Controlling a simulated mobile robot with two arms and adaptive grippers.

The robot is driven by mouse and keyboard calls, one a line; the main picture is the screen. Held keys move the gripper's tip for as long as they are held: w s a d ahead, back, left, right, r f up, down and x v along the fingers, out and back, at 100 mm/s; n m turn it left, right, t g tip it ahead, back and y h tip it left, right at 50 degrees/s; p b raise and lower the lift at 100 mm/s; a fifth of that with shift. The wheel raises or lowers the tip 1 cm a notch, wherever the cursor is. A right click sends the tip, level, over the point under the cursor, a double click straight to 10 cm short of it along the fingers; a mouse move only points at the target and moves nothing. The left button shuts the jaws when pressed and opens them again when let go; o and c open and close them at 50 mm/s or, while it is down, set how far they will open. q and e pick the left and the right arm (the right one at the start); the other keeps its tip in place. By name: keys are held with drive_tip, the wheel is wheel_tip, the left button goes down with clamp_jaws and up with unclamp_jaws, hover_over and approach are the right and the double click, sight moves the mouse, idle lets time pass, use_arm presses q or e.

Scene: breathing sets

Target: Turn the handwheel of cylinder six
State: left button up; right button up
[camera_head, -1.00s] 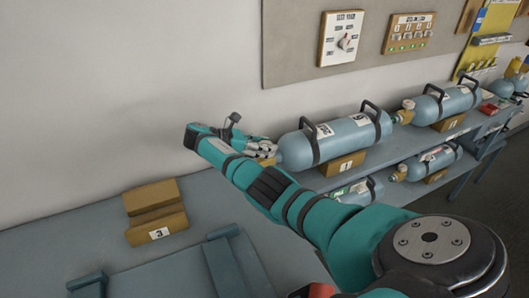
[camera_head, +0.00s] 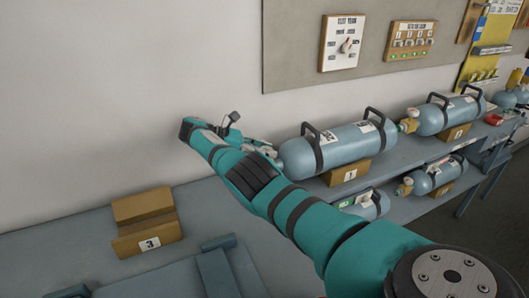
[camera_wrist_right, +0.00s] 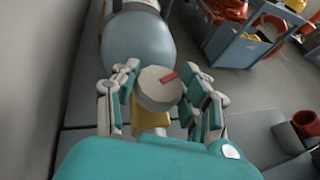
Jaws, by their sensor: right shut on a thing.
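A blue-grey gas cylinder (camera_head: 340,148) with black handles lies on the wooden cradle marked 1 (camera_head: 348,172). Its own label is too small to read. My right gripper (camera_head: 262,150) is at the cylinder's left, valve end, mostly hidden behind my wrist. In the right wrist view, my right gripper (camera_wrist_right: 160,76) is shut on a pale round handwheel (camera_wrist_right: 153,93) with a red mark, with a finger on each side. The cylinder's rounded end (camera_wrist_right: 137,45) is just beyond it. My left gripper is out of view.
An empty wooden cradle marked 3 (camera_head: 147,225) stands on the bench at left. Another cylinder (camera_head: 449,115) lies farther right, with others (camera_head: 432,176) on the lower shelf. Panels with a dial (camera_head: 342,43) and lamps (camera_head: 411,40) hang on the wall behind.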

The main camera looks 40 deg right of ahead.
drive_tip(key=o, duration=1.2)
drive_tip(key=shift+d, duration=0.1)
